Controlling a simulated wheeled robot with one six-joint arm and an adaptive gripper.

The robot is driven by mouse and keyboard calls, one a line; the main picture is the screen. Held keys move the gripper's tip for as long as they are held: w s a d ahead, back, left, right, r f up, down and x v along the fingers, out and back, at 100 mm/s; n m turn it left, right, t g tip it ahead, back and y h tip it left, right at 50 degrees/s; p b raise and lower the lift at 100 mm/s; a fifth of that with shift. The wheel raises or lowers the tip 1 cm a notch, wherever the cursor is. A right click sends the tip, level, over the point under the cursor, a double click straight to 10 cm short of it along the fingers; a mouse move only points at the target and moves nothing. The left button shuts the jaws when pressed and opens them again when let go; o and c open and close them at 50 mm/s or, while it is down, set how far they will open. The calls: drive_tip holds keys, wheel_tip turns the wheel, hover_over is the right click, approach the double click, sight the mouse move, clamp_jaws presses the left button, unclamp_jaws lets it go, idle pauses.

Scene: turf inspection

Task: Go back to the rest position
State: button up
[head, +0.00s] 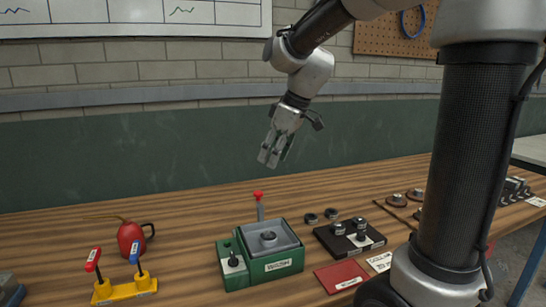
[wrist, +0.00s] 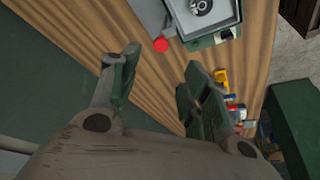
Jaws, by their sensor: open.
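My gripper (head: 274,150) hangs in the air above the back of the wooden bench (head: 190,205), fingers pointing down and a little left. It is open and empty. In the wrist view the two green-padded fingers (wrist: 157,88) stand apart, with bench top showing between them. A green box (head: 276,265) with a grey top stands on the bench below and in front of the gripper. A red-knobbed lever (head: 259,205) rises at its back. The red knob (wrist: 161,45) shows just beyond the fingers in the wrist view, apart from them.
A red oil can (head: 131,238) and a yellow stand (head: 124,289) with red and blue handles are at the left. A dark block with metal parts (head: 328,241) and a red plate (head: 341,276) are right of the box. The wall runs behind the bench.

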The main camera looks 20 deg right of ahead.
drive_tip(key=s+d+f+m+h, duration=0.1)
drive_tip(key=s+d+m, duration=0.2)
drive_tip(key=s, duration=0.4)
drive_tip(key=s+d+f+m+h, duration=0.1)
drive_tip(key=s+d+m, duration=0.2)
drive_tip(key=s, duration=0.5)
drive_tip(key=s+d+f+m+t+h, duration=0.1)
drive_tip(key=s+d+m, duration=0.2)
drive_tip(key=s+d, duration=0.2)
drive_tip(key=s, duration=0.3)
drive_tip(key=shift+d, duration=0.2)
